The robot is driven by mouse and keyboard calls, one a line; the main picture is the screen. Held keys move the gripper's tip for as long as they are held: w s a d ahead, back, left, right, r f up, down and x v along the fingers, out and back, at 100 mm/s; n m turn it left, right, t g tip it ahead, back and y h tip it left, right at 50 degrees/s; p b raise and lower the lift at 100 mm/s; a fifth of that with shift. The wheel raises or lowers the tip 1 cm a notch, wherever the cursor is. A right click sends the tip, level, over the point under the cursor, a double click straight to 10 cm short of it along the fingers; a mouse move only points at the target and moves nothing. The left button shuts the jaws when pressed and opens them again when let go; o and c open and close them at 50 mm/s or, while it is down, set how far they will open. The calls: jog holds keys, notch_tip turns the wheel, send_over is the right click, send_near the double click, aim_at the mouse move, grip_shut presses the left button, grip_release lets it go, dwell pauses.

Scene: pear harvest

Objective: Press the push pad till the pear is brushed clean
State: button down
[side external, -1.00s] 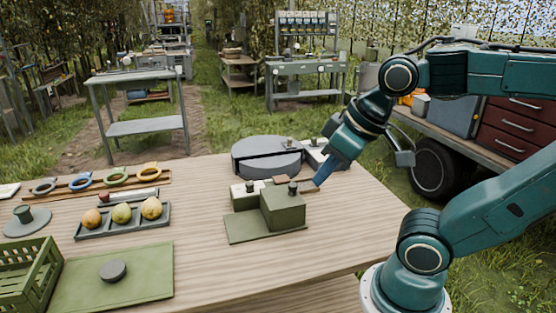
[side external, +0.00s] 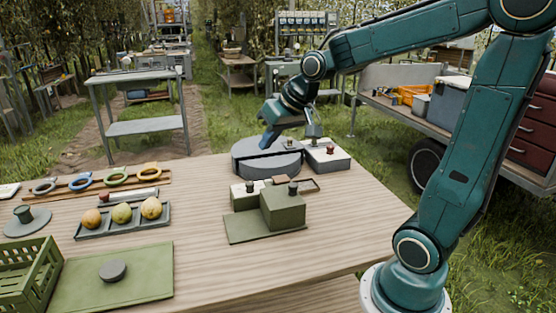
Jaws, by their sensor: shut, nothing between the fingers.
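A pale grey box (side external: 327,158) with a reddish-brown knob (side external: 331,149) stands right of the round unit. A green block device (side external: 283,208) with dark knobs is in front of it. I cannot tell which part is the push pad. Three pears (side external: 122,213) lie in a grey tray (side external: 110,231) at left. No pear shows at the round unit.
A green crate (side external: 23,278) and a green board (side external: 75,290) with a grey disc (side external: 112,270) are at front left. Coloured rings (side external: 116,179) lie on a wooden rack at back left. The table's right front (side external: 340,235) is clear.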

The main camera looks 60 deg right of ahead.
jog(key=w+d+f+m+t, duration=0.1)
jog(key=w+d+f+m, duration=0.1)
jog(key=w+d+f, duration=0.3)
jog(key=w+d+f+m, duration=0.1)
jog(key=w+d, duration=0.2)
jog(key=d, duration=0.5)
jog(key=m+t+h, duration=0.1)
jog(key=m, duration=0.3)
send_over(279, 177)
jog(key=s, duration=0.2)
notch_tip(279, 177, down, 9)
jog(key=shift+a, duration=0.25)
jog(key=shift+s, duration=0.1)
jog(key=shift+f, duration=4.3)
jog(key=shift+f, duration=1.15)
